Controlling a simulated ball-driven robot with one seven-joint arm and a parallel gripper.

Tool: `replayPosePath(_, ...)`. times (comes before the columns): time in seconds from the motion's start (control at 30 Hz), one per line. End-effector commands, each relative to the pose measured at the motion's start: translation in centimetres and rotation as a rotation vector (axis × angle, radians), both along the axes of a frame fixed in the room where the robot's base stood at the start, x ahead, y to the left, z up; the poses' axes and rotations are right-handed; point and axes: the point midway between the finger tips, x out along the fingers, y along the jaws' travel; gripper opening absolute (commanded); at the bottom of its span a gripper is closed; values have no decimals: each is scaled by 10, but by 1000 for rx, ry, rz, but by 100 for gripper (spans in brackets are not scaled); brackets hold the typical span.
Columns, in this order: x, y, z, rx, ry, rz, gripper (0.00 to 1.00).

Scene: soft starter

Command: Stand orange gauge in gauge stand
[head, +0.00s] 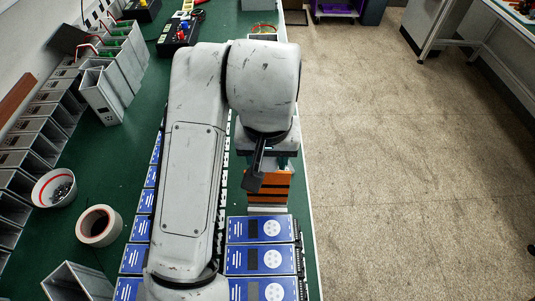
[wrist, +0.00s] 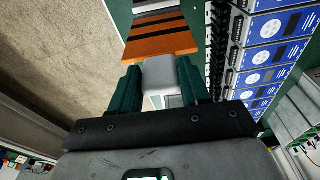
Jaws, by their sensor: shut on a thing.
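The orange gauge (head: 268,187), banded with dark stripes, is below my gripper (head: 266,158) in the head view, near the right edge of the green bench. In the wrist view the orange gauge (wrist: 160,47) lies just beyond the fingertips. My gripper (wrist: 159,75) has its teal fingers shut on a pale grey block that appears to be the gauge's grip end. A pale strip shows at the gauge's far end; I cannot tell whether it touches the bench. I cannot make out the gauge stand for certain.
Blue-faced units (head: 262,230) stand in rows close to the gauge. The floor (head: 420,150) beyond the bench edge is clear.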

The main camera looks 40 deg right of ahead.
Motion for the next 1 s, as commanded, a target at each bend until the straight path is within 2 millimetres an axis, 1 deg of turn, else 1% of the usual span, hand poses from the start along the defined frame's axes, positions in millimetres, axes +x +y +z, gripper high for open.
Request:
replayPosePath(0.27,0,0,-1,0,0,0,0)
replayPosePath(1.0,0,0,-18,0,0,0,0)
